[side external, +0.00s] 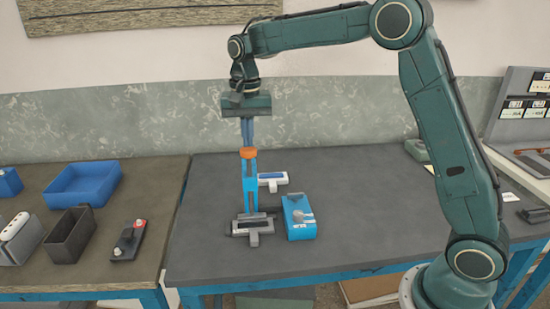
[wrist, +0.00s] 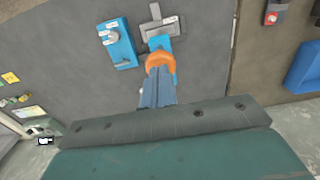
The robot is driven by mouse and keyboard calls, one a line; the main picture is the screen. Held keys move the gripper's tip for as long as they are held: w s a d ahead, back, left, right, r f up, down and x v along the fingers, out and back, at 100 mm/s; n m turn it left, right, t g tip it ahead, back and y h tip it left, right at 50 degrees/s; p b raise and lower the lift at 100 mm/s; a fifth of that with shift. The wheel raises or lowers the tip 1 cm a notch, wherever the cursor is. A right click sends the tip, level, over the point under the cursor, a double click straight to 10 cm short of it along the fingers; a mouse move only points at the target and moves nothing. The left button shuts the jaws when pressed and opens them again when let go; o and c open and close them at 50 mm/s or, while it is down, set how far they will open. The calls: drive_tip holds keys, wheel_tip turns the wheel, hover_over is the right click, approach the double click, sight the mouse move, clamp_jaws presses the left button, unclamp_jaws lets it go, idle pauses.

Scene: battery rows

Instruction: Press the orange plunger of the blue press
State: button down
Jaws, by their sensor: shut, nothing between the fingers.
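The blue press (side external: 250,185) stands upright on the dark table. Its orange plunger (side external: 248,153) is at the top of the press, and it also shows in the wrist view (wrist: 160,61). My gripper (side external: 247,144) points straight down above the plunger with its blue-grey fingers shut and empty. In the wrist view the fingertips (wrist: 158,72) overlap the near edge of the plunger. The fingertips look to be at or just above the plunger's top; I cannot tell whether they touch it. The fingers hide part of the plunger in the wrist view.
A blue box-shaped device (side external: 299,218) stands right of the press. A white and blue part (side external: 272,179) lies behind it, and a grey clamp-like piece (side external: 253,228) sits at its foot. The left table holds a blue bin (side external: 82,183).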

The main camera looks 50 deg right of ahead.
sight(249, 153)
drive_tip(key=shift+f, duration=0.35)
drive_tip(key=shift+s+f, duration=0.1)
drive_tip(key=shift+f, duration=2)
drive_tip(key=shift+r, duration=0.1)
wheel_tip(249, 153, up, 15)
drive_tip(key=shift+r, duration=0.1)
